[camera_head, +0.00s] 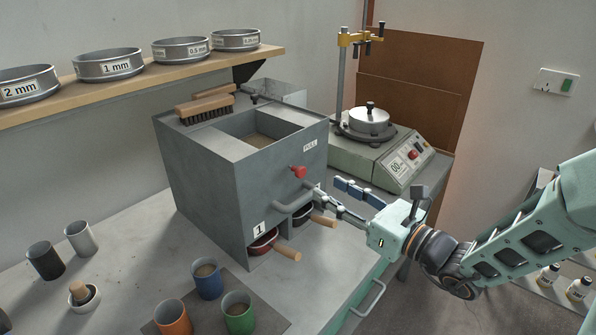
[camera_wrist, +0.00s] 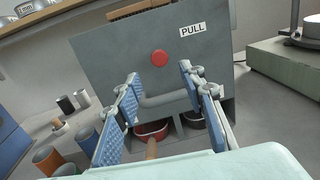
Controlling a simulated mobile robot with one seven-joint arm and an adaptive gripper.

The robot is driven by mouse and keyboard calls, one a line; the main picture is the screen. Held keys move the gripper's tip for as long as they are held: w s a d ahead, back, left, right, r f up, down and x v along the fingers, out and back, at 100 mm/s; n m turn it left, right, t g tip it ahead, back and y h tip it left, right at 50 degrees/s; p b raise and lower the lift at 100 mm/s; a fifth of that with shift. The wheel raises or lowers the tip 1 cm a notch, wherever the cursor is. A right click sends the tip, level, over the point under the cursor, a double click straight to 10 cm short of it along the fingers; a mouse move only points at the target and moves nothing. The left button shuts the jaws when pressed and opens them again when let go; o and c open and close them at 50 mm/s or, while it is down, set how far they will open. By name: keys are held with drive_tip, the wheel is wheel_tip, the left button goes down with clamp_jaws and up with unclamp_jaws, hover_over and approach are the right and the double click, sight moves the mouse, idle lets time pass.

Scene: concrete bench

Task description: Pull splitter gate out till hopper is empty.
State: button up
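The splitter (camera_head: 205,185) is a grey box on the bench. Its open hopper (camera_head: 281,117) holds brownish material (camera_head: 258,140). The front carries a PULL label (camera_head: 310,145), a red knob (camera_head: 299,172) and a grey bar handle (camera_head: 284,208). In the wrist view the handle (camera_wrist: 165,99) runs across between the blue-padded fingers of my gripper (camera_wrist: 165,105). My gripper (camera_head: 335,198) is open in front of the box. I cannot tell whether a finger touches the handle.
A brush (camera_head: 205,107) lies on the splitter's top. Blue (camera_head: 208,281), orange (camera_head: 172,317) and green (camera_head: 238,314) cups stand on a dark mat at the front. A sieve shaker (camera_head: 390,150) stands at the right. Wooden pan handles (camera_head: 289,252) stick out below my gripper.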

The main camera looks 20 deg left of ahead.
sight(303, 174)
drive_tip(key=x, duration=1)
drive_tip(key=shift+a, duration=0.15)
drive_tip(key=shift+c, duration=0.3)
clamp_jaws()
